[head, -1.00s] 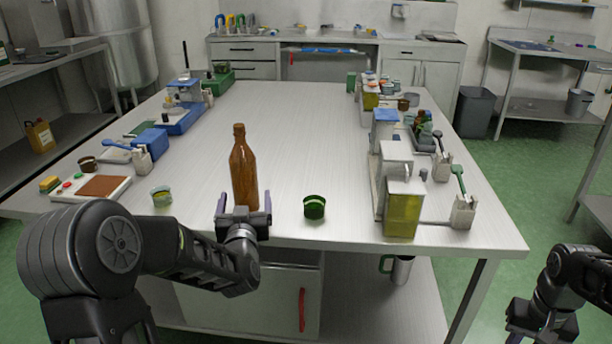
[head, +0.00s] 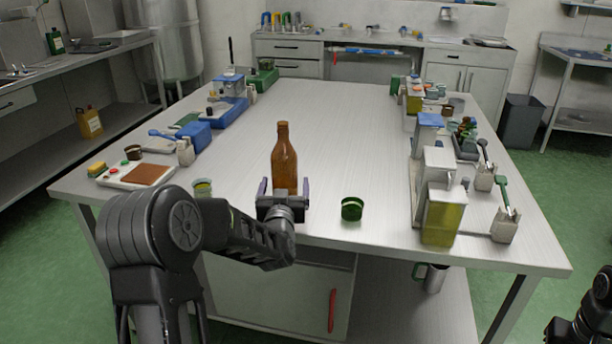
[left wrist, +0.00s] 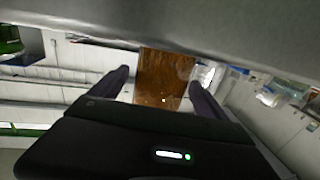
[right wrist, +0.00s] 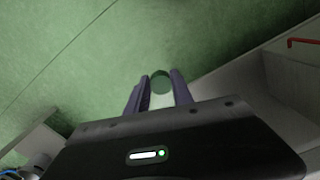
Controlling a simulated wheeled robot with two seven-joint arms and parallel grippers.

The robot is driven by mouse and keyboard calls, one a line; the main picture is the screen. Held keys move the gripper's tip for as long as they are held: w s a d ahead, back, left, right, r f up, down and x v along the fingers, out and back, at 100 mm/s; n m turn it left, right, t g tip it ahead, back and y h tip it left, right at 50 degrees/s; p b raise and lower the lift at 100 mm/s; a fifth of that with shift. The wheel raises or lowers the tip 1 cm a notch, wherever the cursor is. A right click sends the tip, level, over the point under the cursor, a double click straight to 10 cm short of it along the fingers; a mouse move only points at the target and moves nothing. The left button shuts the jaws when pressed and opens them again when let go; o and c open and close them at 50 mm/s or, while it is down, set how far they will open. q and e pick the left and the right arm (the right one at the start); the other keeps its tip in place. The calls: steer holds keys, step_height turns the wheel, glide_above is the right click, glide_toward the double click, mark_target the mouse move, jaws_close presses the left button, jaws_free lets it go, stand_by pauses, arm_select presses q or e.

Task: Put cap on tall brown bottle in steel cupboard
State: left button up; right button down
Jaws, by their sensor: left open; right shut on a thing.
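The tall brown bottle (head: 285,160) stands upright on the steel table near its front edge. My left gripper (head: 282,186) is open in front of the bottle's lower part. In the left wrist view, the brown bottle (left wrist: 164,78) shows between the open fingers (left wrist: 158,85). My right gripper (right wrist: 158,88) is shut on a small dark green round piece, seemingly the cap (right wrist: 160,82), above the green floor. In the head view only part of my right arm shows, at the lower right corner. A grey steel cupboard (head: 270,300) with a red handle (head: 332,310) sits under the table, its front closed.
A green open cup (head: 352,209) stands right of the bottle, and a yellow-green jar (head: 203,188) stands left. A tray with a brown pad (head: 145,174) lies at the left edge. The table's middle is clear.

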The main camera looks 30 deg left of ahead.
arm_select(q)
steer(key=shift+c, duration=0.6)
jaws_close()
steer(key=shift+r, duration=0.15)
stand_by(0.4)
